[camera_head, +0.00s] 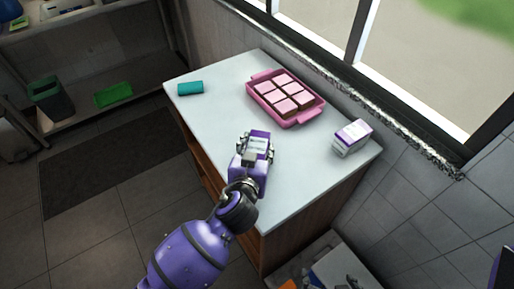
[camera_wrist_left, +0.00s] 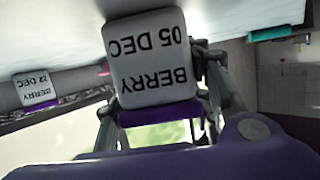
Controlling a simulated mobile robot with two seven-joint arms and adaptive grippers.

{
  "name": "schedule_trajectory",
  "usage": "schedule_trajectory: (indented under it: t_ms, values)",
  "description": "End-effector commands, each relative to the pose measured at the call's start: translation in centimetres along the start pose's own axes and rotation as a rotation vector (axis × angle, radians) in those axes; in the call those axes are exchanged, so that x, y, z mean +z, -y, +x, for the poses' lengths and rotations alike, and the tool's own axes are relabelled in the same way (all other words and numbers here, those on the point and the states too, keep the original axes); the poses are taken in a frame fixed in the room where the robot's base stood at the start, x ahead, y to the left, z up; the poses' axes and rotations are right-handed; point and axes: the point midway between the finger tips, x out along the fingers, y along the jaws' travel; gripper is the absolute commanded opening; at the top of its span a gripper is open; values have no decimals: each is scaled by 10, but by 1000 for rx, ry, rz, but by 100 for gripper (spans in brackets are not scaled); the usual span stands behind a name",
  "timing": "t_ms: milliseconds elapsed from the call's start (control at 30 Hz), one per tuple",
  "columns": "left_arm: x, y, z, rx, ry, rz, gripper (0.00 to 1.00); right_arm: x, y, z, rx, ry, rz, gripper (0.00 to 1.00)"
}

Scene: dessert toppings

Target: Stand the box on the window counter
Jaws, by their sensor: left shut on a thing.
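My left gripper (camera_head: 256,146) is shut on a white and purple box (camera_head: 259,135) over the near part of the white window counter (camera_head: 215,119). In the left wrist view the box (camera_wrist_left: 152,60) sits between the fingers, its label reading "BERRY 05 DEC" upside down in the picture. Whether its base touches the counter I cannot tell. A second white and purple box (camera_head: 352,138) stands on the counter at the right, near the window wall. It also shows in the left wrist view (camera_wrist_left: 36,89), with a "BERRY" label.
A pink tray (camera_head: 299,121) of several pink-topped squares lies by the window. A teal block (camera_head: 190,88) lies at the counter's far left corner. Counter surface is clear between the teal block, tray and held box. A shelf with a green tray (camera_head: 113,95) stands at left.

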Motion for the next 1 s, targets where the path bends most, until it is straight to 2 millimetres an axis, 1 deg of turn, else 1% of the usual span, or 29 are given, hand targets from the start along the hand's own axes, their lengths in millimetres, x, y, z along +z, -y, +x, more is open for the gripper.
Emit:
schedule_trajectory:
  t_ms: [33, 167, 467, 567, 667, 1000]
  values:
    - [4, 0, 0, 0, 4, -1, 47, 2, 0, 0, 1, 3, 1, 92]
    - [2, 0, 0, 0, 2, 0, 64, 1, 0, 0, 2, 1, 5, 92]
    - [2, 0, 0, 0, 2, 1, 64, 0, 2, 0, 2, -2, 14, 92]
    - [-5, 1, -2, -1, -1, 2, 64, -6, 3, -1, 2, -11, 15, 92]
    - [0, 0, -15, 0, 4, -2, 64, -2, 3, 0, 2, -4, 15, 92]
    - [1, 0, -87, -1, 7, -4, 64, 6, 0, 3, 1, 7, 1, 92]
